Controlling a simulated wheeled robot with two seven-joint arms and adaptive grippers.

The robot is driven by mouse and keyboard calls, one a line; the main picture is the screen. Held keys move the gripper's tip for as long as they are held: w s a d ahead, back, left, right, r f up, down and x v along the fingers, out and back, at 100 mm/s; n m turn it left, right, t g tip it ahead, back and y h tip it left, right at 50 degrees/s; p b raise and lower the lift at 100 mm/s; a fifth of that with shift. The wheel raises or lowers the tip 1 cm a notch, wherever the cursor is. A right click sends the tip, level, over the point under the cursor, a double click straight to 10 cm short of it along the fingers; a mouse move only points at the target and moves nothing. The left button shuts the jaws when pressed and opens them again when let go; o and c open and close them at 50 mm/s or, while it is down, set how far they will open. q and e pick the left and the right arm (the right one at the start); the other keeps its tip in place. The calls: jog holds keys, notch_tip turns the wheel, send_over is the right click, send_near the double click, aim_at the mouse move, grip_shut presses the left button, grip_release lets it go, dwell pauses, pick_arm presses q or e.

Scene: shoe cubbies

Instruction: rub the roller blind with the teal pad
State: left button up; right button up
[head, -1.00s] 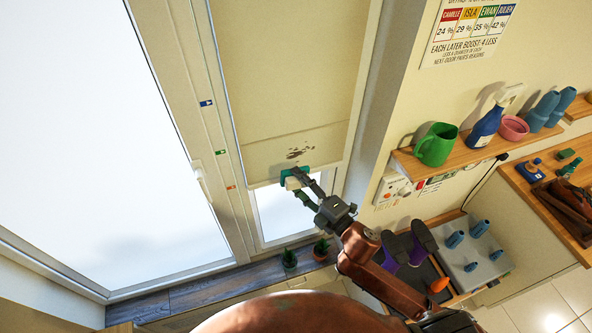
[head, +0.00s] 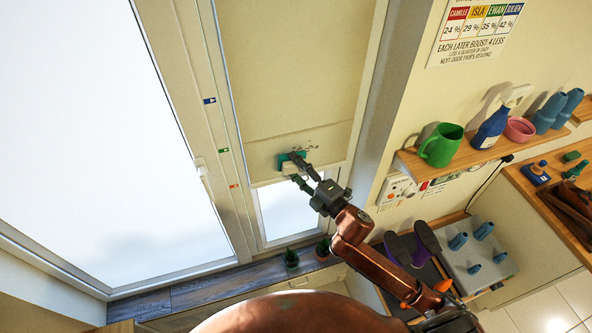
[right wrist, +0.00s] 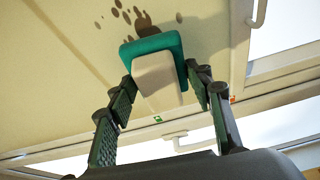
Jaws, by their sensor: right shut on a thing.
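The cream roller blind (head: 292,85) hangs in the narrow window, its lower edge above a strip of bare glass. The teal pad (head: 283,158) is at the lower part of the blind, and my right gripper (head: 297,168) is shut on its pale block. In the right wrist view the pad (right wrist: 152,44) lies against or very near the blind (right wrist: 62,75); exact contact is hard to tell. Dark brown spots (right wrist: 140,17) show on the blind beside the pad and partly behind it. My left gripper is out of view.
Small potted plants (head: 291,260) stand on the sill below. A large glazed door (head: 90,130) with a handle is at left.

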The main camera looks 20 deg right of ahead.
aim_at(311, 149)
jog(key=shift+w, duration=0.95)
dwell(0.6)
jog(key=shift+d, duration=0.1)
jog(key=shift+d+p, duration=0.35)
jog(key=shift+d, duration=1.2)
jog(key=shift+w+d+p, duration=0.2)
jog(key=shift+d+p, duration=0.1)
jog(key=shift+d, duration=3.35)
jog(key=shift+r, duration=0.1)
jog(key=shift+a+p, duration=0.4)
jog(key=shift+a, duration=0.55)
jog(key=shift+s+a+p, duration=0.2)
jog(key=shift+a+p, duration=0.85)
jog(key=shift+a, duration=3.35)
jog(key=shift+d, duration=0.1)
